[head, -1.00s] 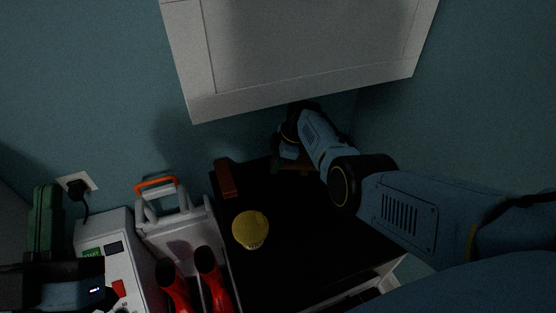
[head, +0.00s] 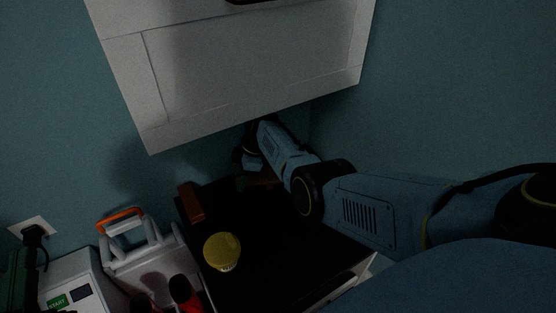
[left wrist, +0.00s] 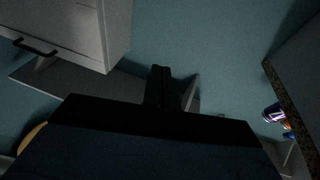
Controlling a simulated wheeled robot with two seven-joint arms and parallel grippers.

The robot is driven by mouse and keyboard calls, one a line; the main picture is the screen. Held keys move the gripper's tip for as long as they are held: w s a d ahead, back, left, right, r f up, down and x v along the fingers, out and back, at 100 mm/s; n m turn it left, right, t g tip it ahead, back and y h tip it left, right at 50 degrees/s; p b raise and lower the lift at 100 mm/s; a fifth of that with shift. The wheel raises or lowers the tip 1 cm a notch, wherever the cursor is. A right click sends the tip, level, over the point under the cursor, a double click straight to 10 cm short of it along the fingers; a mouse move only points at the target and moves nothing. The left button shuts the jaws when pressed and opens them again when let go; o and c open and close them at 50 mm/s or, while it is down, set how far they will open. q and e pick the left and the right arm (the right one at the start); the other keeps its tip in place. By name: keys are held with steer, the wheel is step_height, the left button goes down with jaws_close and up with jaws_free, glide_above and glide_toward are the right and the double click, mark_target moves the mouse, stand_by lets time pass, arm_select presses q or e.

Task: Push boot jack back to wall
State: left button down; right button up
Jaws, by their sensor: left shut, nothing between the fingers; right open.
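A brown wooden piece (head: 262,181), which looks like the boot jack, lies at the back of the black bench top (head: 275,240) near the wall. It is dark and partly hidden by my right arm. My right gripper (head: 247,172) is over or against it, open; its fingertips are too dark to tell whether they touch it. My left gripper (left wrist: 160,88) shows in the left wrist view, dark, with its fingers together and empty. It is out of the head view.
A brown block (head: 191,203) and a yellow round tin (head: 222,251) sit on the bench top, left of my right arm. A white cabinet (head: 240,75) overhangs the back.

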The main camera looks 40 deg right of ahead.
mark_target(264, 178)
steer(key=p+v, duration=0.2)
steer(key=v, duration=0.1)
steer(key=shift+r, duration=0.25)
steer(key=d, duration=0.1)
steer(key=s+d+p, duration=0.1)
steer(key=d, duration=0.1)
steer(key=s+d, duration=0.1)
steer(key=d, duration=0.1)
steer(key=shift+d+p, duration=0.2)
steer(key=shift+p, duration=0.15)
steer(key=d, duration=0.1)
steer(key=s+d, duration=0.1)
steer(key=d, duration=0.1)
steer(key=s+d, duration=0.1)
steer(key=d, duration=0.1)
steer(key=shift+f+p, duration=0.1)
steer(key=shift+p, duration=0.25)
arm_select(q)
steer(key=s+a+f+g+y, duration=0.2)
steer(key=s+f+g, duration=0.1)
steer(key=f+g, duration=0.3)
steer(key=s+a+f+g+y, duration=0.2)
steer(key=f+g, duration=0.4)
steer(key=f, duration=0.4)
steer(key=shift+s+a+f+n+g+y, duration=0.15)
steer(key=shift+s+a+n+g+y, duration=0.2)
steer(key=shift+s+a, duration=0.6)
arm_select(e)
steer(key=shift+s+d, duration=0.2)
steer(key=shift+d, duration=0.25)
